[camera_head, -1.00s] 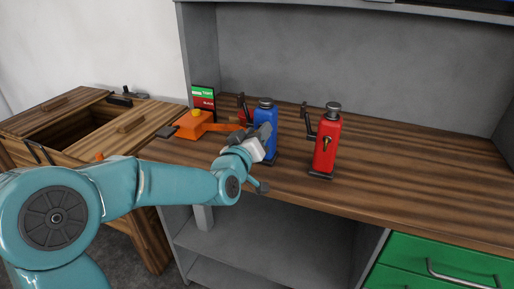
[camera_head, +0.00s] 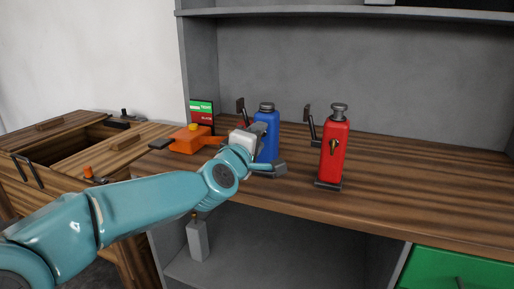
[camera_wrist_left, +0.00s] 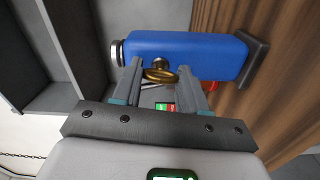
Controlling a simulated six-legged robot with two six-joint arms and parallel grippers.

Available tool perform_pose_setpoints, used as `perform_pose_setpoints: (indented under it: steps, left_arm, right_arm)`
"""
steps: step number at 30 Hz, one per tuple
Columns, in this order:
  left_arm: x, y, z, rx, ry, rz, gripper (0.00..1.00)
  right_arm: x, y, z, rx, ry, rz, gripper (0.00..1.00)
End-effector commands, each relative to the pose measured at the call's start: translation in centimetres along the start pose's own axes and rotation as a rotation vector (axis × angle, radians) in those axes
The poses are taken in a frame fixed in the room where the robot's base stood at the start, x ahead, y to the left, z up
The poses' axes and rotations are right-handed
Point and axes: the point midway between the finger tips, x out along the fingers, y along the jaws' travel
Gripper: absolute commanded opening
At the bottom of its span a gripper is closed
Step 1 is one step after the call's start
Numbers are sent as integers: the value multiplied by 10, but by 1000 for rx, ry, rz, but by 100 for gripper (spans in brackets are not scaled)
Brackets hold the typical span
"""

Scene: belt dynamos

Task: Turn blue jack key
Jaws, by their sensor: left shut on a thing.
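The blue jack (camera_head: 266,136) stands upright on the wooden worktop; my left gripper partly covers its front in the head view. In the left wrist view the blue jack (camera_wrist_left: 190,53) lies across the top of the picture, with its brass-coloured key (camera_wrist_left: 160,75) on the side facing me. My left gripper (camera_head: 259,130) is at the blue jack's side. In the left wrist view my left gripper (camera_wrist_left: 160,72) has its two fingers on either side of the key, shut on it. My right gripper is not in view.
A red jack (camera_head: 333,150) with its own brass key stands to the right. An orange device (camera_head: 190,140) and a green-and-red sign (camera_head: 201,113) are to the left. A wooden cabinet (camera_head: 70,150) with an opening is further left. The worktop (camera_head: 430,185) is clear on the right.

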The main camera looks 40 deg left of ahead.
Motion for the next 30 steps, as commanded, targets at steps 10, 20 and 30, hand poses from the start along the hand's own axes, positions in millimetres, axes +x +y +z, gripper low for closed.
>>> perform_pose_setpoints:
  steps: [10,20,30]
  left_arm:
    - [0,0,-1,-143,2,2,12]
    - [0,1,-1,-171,2,2,12]
    - [0,1,0,-170,1,1,68]
  right_arm:
    - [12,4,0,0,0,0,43]
    - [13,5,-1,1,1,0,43]
    - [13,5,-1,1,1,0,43]
